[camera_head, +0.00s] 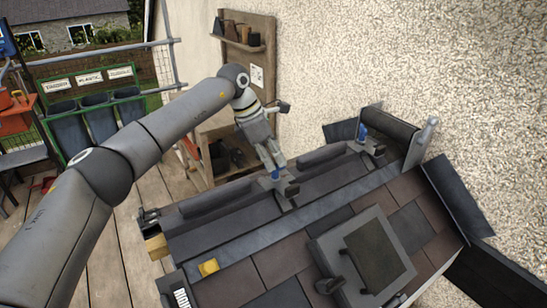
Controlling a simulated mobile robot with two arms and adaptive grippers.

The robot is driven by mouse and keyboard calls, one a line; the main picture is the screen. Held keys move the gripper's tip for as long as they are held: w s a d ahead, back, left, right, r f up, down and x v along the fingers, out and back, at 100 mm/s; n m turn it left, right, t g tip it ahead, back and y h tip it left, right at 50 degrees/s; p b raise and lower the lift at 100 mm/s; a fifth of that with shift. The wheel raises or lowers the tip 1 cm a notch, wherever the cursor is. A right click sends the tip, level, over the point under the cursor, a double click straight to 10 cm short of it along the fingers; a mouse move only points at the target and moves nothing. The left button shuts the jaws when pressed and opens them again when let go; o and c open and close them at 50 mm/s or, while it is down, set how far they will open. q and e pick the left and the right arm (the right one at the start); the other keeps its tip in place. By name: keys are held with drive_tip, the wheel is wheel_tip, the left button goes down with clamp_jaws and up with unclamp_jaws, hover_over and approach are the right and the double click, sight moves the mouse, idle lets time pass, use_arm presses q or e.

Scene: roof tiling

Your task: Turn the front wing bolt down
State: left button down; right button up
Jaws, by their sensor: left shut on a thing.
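My left gripper (274,163) reaches down from the upper left and is shut on a blue wing bolt (276,175), the nearer one to the camera. Its fingers hide much of the bolt. The bolt sits at a dark clamp block (291,190) on the upper edge of the roof model. A second blue wing bolt (362,130) stands farther right near the wall, with nothing touching it. My right gripper is out of view.
Brown tiles (405,205) cover the lower slope. A wooden shelf unit (262,50) stands behind my left arm. The pebbled wall (430,60) closes off the right.

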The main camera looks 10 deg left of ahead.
use_arm(q)
drive_tip(key=shift+w+r, duration=0.2)
drive_tip(key=shift+r, duration=0.25)
drive_tip(key=c, duration=1.7)
unclamp_jaws()
drive_tip(key=shift+o, duration=0.5)
drive_tip(key=shift+s+f, duration=0.15)
drive_tip(key=shift+f, duration=0.05)
drive_tip(key=v, duration=1.2)
drive_tip(key=shift+a+f, duration=0.1)
drive_tip(key=shift+a, duration=0.05)
